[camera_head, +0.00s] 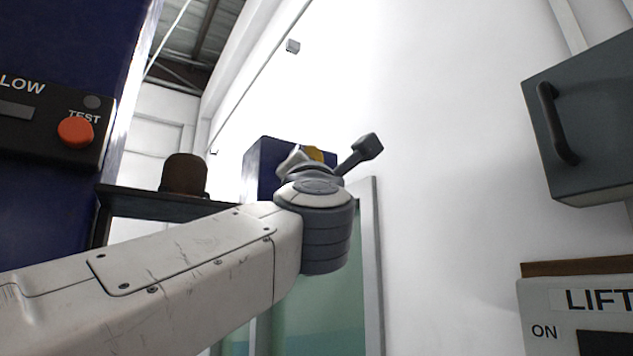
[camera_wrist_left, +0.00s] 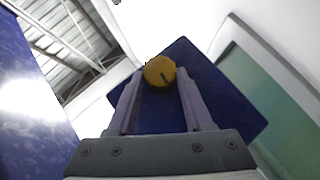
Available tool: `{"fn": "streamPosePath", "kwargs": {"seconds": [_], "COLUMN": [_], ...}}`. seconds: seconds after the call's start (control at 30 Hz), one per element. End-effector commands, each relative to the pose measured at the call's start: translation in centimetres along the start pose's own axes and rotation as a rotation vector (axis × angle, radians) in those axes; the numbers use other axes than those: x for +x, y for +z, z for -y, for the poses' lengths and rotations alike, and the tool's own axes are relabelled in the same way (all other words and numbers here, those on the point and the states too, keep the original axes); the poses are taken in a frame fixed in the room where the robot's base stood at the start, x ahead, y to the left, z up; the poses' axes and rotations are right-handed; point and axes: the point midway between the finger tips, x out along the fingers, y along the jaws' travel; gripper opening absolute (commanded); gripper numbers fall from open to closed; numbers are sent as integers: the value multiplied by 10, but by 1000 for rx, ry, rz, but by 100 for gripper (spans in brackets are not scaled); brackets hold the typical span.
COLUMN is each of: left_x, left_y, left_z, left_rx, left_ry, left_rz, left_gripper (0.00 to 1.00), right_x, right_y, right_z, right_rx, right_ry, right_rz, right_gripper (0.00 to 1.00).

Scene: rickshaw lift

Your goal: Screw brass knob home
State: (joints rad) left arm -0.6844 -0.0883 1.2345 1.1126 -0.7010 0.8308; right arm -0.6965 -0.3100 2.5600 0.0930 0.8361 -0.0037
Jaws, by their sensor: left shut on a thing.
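The brass knob (camera_wrist_left: 159,71) is a round yellow disc with a dark line on its face. It sits between the fingertips of my left gripper (camera_wrist_left: 158,78) in the left wrist view, and the gripper is shut on it. A dark blue box (camera_wrist_left: 222,90) lies behind the knob; whether the knob touches it I cannot tell. In the head view a bit of the yellow knob (camera_head: 316,154) shows above my left wrist, in front of the blue box (camera_head: 262,160). My wrist hides most of the fingers there. My right gripper is not in view.
A black panel with a red TEST button (camera_head: 75,132) is at the left. A dark shelf (camera_head: 150,200) carries a brown rounded object (camera_head: 184,174). At the right are a grey box with a handle (camera_head: 590,130) and a LIFT panel (camera_head: 545,300). A greenish door stands behind my arm.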

Motion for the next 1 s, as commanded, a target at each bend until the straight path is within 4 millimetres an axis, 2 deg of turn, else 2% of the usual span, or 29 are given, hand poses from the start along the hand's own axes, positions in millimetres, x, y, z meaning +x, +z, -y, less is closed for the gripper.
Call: {"fn": "streamPosePath", "kwargs": {"seconds": [0.17,0.2,0.23,0.27,0.53,0.67,1.0], "left_x": [0,0,0,0,0,-8,-70], "left_y": [0,0,0,0,0,-1,-3], "left_z": [-1,-1,-1,-1,0,2,4], "left_rx": [0,0,0,0,-1,-3,-7], "left_ry": [2,2,2,2,1,0,-1], "left_rz": [1,1,1,1,0,2,4], "left_gripper": [0,66,78,81,81,81,81], "right_x": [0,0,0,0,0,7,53], "right_y": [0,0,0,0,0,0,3], "right_z": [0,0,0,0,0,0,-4], "right_rx": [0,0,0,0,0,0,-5], "right_ry": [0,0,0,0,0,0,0], "right_rz": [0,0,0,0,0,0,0], "right_gripper": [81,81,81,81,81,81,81]}}
